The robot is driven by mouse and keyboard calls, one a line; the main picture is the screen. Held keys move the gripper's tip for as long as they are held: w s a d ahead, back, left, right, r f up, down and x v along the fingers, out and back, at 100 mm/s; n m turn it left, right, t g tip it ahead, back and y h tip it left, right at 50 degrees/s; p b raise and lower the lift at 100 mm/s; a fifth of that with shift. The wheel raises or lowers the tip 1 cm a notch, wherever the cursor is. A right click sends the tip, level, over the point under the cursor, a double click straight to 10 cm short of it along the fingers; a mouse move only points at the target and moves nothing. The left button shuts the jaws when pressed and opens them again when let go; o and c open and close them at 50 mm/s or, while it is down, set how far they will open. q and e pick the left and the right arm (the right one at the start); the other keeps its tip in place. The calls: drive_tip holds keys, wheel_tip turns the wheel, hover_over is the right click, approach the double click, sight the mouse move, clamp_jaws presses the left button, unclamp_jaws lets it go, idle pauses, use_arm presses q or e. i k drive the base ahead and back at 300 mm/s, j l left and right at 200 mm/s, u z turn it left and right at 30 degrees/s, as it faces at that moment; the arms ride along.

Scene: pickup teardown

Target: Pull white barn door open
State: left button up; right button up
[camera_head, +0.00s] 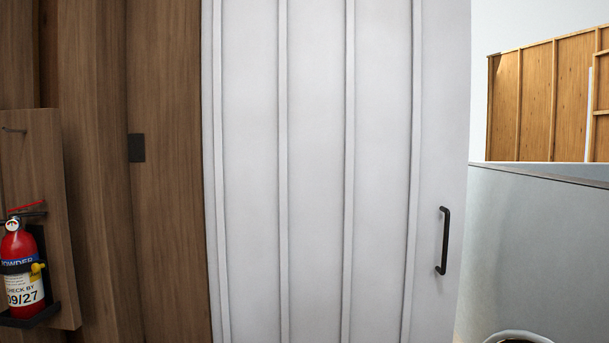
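The white barn door (317,170) fills the middle of the head view, with raised vertical strips on its face. Its dark bar handle (443,240) is upright near the door's right edge, at lower right. The door's left edge meets brown wood panelling. Its top and bottom edges are out of view. Neither of my grippers shows in this view, and nothing touches the handle.
A red fire extinguisher (20,268) sits in a dark bracket on a wood panel at lower left. Right of the door are a grey low wall (535,250), a wooden framed panel (540,100) and a white rounded rim (520,335) at the bottom.

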sight(299, 169)
drive_tip(key=i+l, duration=0.2)
drive_tip(key=i, duration=0.15)
drive_tip(key=i+l, duration=0.25)
drive_tip(key=i, duration=0.15)
drive_tip(key=i+l+z, duration=0.1)
drive_tip(key=i, duration=0.25)
drive_tip(key=l, duration=0.1)
